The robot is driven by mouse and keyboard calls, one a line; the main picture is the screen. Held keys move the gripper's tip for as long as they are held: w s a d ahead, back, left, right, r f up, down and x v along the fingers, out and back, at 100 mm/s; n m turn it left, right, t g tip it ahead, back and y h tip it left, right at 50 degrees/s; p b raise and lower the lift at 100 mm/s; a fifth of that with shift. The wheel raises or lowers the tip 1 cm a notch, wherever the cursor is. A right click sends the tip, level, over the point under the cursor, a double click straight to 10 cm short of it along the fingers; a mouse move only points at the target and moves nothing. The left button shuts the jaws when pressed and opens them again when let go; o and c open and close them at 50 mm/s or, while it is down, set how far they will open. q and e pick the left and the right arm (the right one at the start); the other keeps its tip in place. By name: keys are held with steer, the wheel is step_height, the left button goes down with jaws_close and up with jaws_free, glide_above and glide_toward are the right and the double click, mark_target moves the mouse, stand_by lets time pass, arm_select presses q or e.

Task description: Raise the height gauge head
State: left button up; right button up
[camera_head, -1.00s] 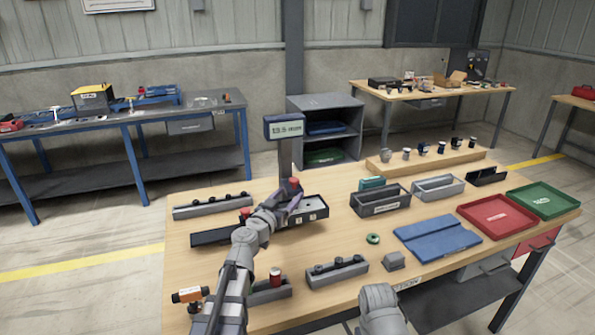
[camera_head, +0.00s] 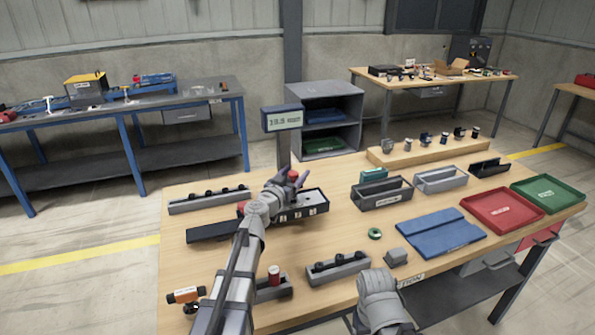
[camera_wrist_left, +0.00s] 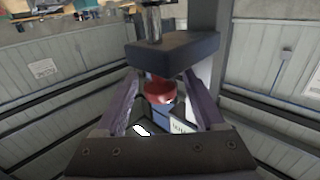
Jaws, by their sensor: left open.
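The height gauge stands on the table, with a dark post and a display box (camera_head: 282,118) at its top. A red knob (camera_head: 293,175) sits below the display, under a dark block (camera_wrist_left: 172,54) in the left wrist view. My left gripper (camera_head: 295,180) is at the knob, its arm partly hiding the gauge base (camera_head: 312,203). In the left wrist view, the purple-grey fingers of the open left gripper (camera_wrist_left: 160,100) stand either side of the red knob (camera_wrist_left: 159,91), with gaps visible. My right gripper is out of view; only a right arm link shows at the bottom.
Grey slotted racks (camera_head: 337,269) and an orange-handled tool (camera_head: 186,295) lie near the front edge. Grey bins (camera_head: 384,197), a blue mat (camera_head: 438,233), a red tray (camera_head: 502,211) and a green tray (camera_head: 548,195) fill the right side. The front middle wood is partly clear.

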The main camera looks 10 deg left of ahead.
arm_select(q)
steer(key=shift+w+d, duration=0.2)
steer(key=shift+w, duration=0.85)
jaws_close()
stand_by(0.6)
